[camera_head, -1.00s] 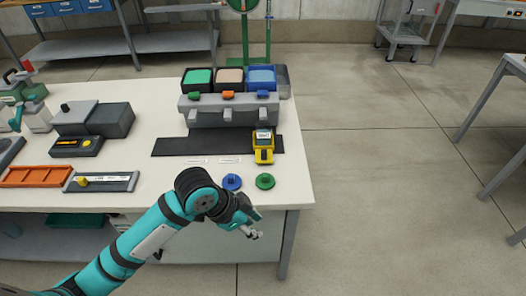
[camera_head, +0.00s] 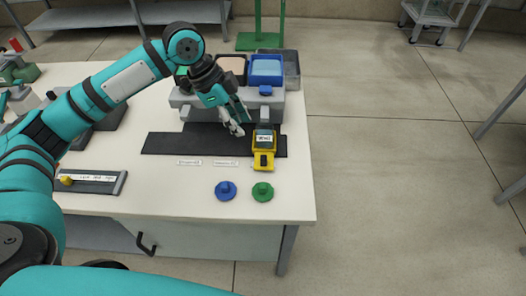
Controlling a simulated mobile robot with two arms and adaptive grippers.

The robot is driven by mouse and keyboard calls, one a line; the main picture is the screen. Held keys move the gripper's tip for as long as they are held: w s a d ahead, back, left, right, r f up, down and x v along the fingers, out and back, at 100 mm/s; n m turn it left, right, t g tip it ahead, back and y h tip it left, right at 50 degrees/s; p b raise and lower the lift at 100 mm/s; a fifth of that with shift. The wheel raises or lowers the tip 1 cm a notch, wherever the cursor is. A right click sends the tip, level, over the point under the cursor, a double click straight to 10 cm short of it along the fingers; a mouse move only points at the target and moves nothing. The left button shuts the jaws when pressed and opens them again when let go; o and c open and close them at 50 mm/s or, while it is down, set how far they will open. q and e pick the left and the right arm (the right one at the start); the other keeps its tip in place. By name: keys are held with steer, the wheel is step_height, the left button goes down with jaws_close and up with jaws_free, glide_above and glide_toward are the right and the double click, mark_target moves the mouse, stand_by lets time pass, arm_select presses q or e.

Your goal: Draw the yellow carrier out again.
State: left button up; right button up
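The yellow carrier (camera_head: 264,160) lies on the right end of the black mat (camera_head: 165,143), with a white label on its dark upper part. Its far end is at the right grey spout of the grey dispenser block (camera_head: 183,98), below the blue bin (camera_head: 265,68). I cannot tell how far it reaches in. My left gripper (camera_head: 239,122) is above the mat, just left of the carrier and in front of the block. It looks apart from the carrier; its finger gap is too small to judge. My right gripper is not in view.
A blue knob disc (camera_head: 225,190) and a green one (camera_head: 262,192) lie in front of the mat. White label strips (camera_head: 189,162) lie between. A dark gauge tray (camera_head: 92,182) is at the left. The table's right edge is close to the carrier; its front right is clear.

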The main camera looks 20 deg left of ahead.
mark_target(263, 157)
arm_select(q)
steer(key=x, duration=1.1)
steer(key=shift+w+f, duration=0.1)
steer(key=shift+f, duration=0.15)
steer(key=shift+x, duration=1.1)
steer(key=shift+w+d+f, duration=0.1)
steer(key=shift+d+f, duration=0.1)
steer(key=shift+f, duration=0.3)
jaws_close()
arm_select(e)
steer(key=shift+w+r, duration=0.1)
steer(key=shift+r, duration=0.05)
